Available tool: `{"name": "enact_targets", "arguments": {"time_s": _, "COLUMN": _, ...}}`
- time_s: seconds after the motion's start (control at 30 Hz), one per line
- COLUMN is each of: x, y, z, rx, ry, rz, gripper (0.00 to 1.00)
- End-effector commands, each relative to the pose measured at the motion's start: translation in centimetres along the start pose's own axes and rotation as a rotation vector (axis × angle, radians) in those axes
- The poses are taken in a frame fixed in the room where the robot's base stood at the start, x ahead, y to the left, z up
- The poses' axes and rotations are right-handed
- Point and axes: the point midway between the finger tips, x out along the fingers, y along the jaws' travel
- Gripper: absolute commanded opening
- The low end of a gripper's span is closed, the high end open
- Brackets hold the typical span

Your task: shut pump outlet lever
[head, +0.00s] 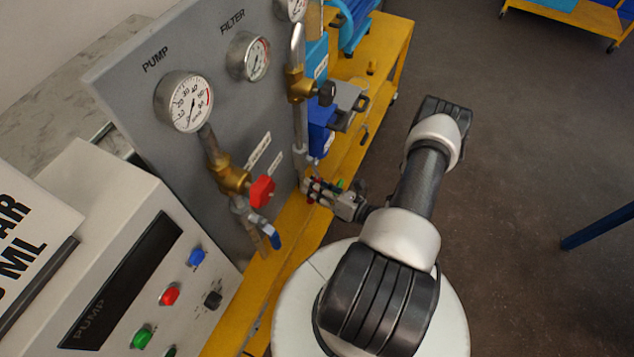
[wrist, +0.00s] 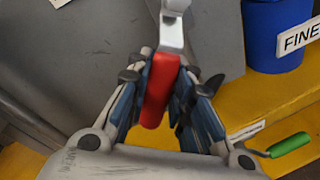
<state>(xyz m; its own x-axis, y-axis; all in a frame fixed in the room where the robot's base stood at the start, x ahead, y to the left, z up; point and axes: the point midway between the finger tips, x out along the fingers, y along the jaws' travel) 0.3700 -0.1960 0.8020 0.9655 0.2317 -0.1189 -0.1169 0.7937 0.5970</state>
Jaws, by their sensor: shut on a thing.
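A red-sleeved lever (wrist: 161,88) on a bright metal shank (wrist: 172,28) hangs downward in the wrist view. My gripper (wrist: 160,100) is shut on it, with one finger on each side of the red sleeve. In the head view my gripper (head: 312,186) is low by the panel, below the filter's pipe, and largely hides the red lever. Under the pump gauge (head: 184,101) are a brass valve with a red knob (head: 262,191) and a blue-handled lever (head: 273,238) pointing down. I see no label naming the held lever.
A green-handled lever (wrist: 288,145) is right of my gripper. A blue vessel marked FINE (wrist: 275,45) stands behind it. The yellow bench (head: 318,220) runs below the grey panel (head: 190,55). A console with coloured buttons (head: 169,294) is at left. Open floor (head: 500,150) lies right.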

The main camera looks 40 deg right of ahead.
Motion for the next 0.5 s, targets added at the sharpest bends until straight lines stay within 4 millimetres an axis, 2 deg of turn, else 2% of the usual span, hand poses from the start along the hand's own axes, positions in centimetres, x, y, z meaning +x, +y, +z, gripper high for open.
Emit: {"name": "enact_targets", "arguments": {"time_s": 0.5, "x": -0.7, "y": 3.5, "z": 0.9, "rx": 0.480, "ry": 0.099, "rz": -0.002, "gripper": 0.00}}
